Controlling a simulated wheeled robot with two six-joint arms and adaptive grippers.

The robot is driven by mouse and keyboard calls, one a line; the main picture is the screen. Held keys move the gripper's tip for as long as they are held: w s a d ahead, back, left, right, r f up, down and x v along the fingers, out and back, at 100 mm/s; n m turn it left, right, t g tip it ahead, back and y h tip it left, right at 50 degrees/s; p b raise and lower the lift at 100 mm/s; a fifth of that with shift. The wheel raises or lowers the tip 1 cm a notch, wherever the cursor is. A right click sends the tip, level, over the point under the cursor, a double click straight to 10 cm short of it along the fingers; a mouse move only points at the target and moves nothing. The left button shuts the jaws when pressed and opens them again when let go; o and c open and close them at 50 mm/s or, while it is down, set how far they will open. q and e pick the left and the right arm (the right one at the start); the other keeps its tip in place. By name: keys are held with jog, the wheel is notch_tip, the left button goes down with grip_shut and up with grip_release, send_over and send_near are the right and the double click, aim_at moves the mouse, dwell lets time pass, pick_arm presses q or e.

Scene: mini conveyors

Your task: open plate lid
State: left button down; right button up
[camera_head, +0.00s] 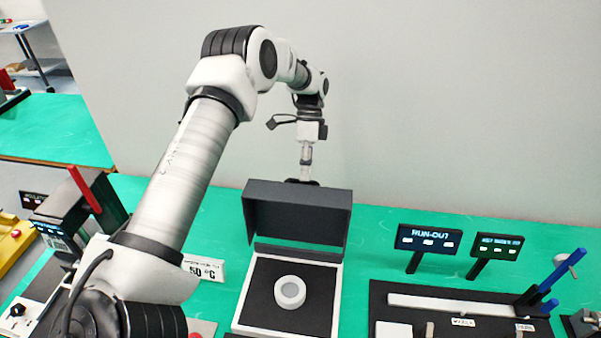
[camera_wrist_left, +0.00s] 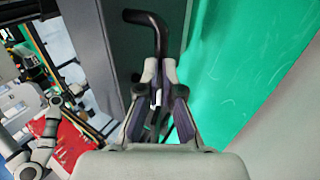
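The plate lid (camera_head: 297,215) is a dark grey hood standing raised, roughly upright, at the back of the hot plate. The plate (camera_head: 262,305) is a black square surface in a white frame, uncovered, with a pale ring (camera_head: 290,292) on it. My left gripper (camera_head: 303,181) is at the lid's top edge; its fingertips are partly hidden there. In the left wrist view the left gripper (camera_wrist_left: 159,72) has its fingers on both sides of the black bent handle (camera_wrist_left: 160,38), closed around it. The lid's grey face (camera_wrist_left: 130,50) lies beside it. My right gripper is not seen.
A RUN-OUT display (camera_head: 424,239) and a black fixture with a blue lever (camera_head: 562,270) stand right. A dark device with a red lever (camera_head: 86,190) is at left. Green table is bare behind.

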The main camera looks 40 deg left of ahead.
pick_arm(q)
jog(key=shift+s+d+f+g, duration=0.15)
jog(key=shift+s+f, duration=0.1)
jog(key=shift+f, duration=0.35)
jog(key=shift+s+f+g, duration=0.15)
jog(key=shift+s+f, duration=0.1)
jog(key=shift+f, duration=0.35)
jog(key=c, duration=1.2)
grip_release()
jog(key=v, duration=1.2)
jog(key=shift+w+r, duration=0.1)
jog(key=shift+w, duration=0.3)
